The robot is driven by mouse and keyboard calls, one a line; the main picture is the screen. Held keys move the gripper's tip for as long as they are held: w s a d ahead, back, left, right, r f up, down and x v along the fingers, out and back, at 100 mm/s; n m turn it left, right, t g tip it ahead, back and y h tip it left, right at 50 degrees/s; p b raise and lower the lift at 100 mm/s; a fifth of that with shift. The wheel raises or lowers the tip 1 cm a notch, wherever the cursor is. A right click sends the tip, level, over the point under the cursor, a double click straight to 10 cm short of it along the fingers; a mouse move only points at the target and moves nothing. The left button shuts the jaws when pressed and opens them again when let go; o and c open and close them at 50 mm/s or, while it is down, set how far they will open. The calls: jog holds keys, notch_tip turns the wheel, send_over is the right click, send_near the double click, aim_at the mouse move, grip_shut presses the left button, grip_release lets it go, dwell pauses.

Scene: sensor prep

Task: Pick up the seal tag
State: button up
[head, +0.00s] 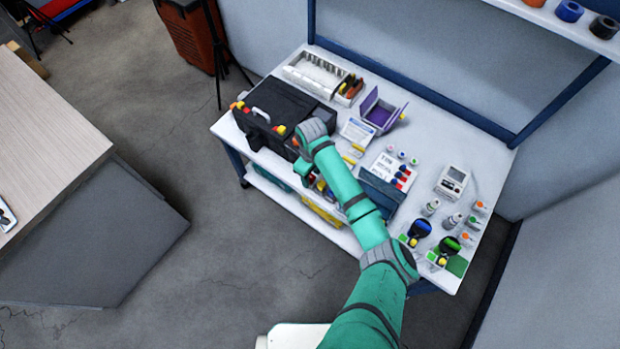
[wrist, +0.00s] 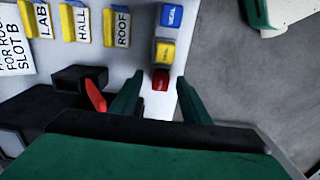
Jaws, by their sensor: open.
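Three small seal tags stand in a row near the table edge in the wrist view: a blue one (wrist: 172,15) at the top, a yellow one (wrist: 167,52) below it, and a red one (wrist: 161,80) lowest. The blue one's lettering appears to read SEAL. My gripper (wrist: 158,84) is open, with its two dark green fingers on either side of the red tag. I cannot tell whether the fingers touch it. In the head view my arm covers most of this spot.
Yellow-backed labels LAB (wrist: 38,20), HALL (wrist: 82,22) and ROOF (wrist: 117,26) stand left of the tags. A black case (head: 275,105) with a red latch (wrist: 95,95) is close to the left finger. The table edge drops to the floor (wrist: 240,80) at right.

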jog(key=shift+f, duration=0.45)
grip_shut()
jog(key=shift+r, duration=0.15)
